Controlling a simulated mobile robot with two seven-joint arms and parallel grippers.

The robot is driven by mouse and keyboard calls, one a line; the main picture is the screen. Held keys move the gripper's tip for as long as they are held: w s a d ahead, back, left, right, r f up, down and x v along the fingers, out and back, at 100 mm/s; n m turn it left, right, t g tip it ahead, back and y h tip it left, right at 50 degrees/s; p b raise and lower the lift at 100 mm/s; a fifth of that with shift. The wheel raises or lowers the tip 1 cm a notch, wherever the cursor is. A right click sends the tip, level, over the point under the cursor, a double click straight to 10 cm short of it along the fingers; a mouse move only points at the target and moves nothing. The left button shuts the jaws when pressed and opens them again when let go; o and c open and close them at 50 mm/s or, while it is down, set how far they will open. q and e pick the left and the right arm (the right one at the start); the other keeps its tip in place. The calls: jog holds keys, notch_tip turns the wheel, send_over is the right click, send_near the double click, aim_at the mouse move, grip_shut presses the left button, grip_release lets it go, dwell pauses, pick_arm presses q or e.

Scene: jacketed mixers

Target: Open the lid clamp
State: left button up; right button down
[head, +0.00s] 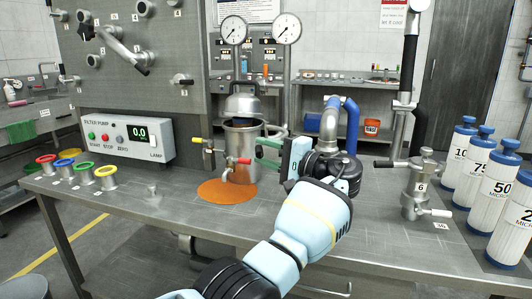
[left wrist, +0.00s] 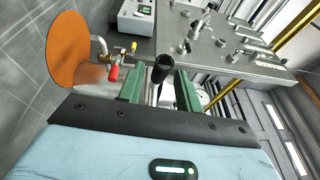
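The steel mixer vessel (head: 241,140) stands on the orange round mat (head: 213,190), with its domed lid (head: 243,104) on top. My left gripper (head: 262,152) is at the right side of the vessel, just below the rim. In the left wrist view its green fingers (left wrist: 160,88) are apart. A black handle (left wrist: 163,68), possibly the clamp lever, shows between or just beyond them, and I cannot tell if they touch it. The clamp itself is not clearly visible in the head view. The right gripper is not in view.
A red-handled valve (head: 241,161) sits low on the vessel's front. The filter pump box (head: 129,139) stands left of it, with several coloured rings nearby. A small steel fitting (head: 417,188) and several white filter cylinders (head: 494,194) stand at right.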

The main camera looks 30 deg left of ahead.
pick_arm(q)
jog(key=d+b, duration=0.1)
jog(key=d, duration=0.6)
jog(key=shift+d+f, duration=0.2)
jog(key=shift+d, duration=0.2)
jog(key=shift+s+f, duration=0.1)
jog(key=shift+s, duration=0.05)
